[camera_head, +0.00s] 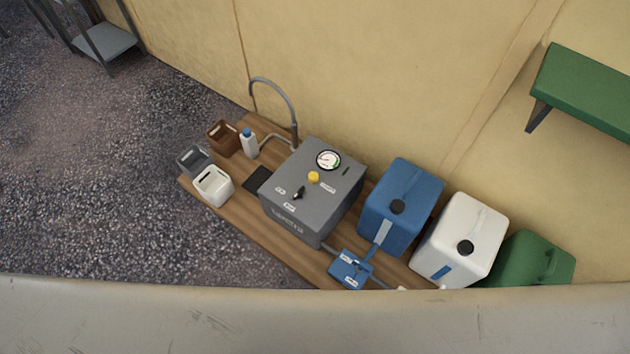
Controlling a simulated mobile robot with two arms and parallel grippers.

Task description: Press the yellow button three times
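The yellow button (313,177) sits on the top face of a grey box-shaped machine (290,215). A round white gauge (328,160) is just behind the button, and a black knob (299,193) is in front of it to the left. Small white labels lie around the button and knob, too small to read. Nothing touches or covers the button. Neither of my grippers is in the head view.
The machine stands on a wooden bench (262,226) against a tan wall. Blue (408,190), white (480,225) and green (530,258) canisters stand to its right, small bins (213,186) to its left. A pale surface (300,325) crosses the foreground, hiding the bench's near end.

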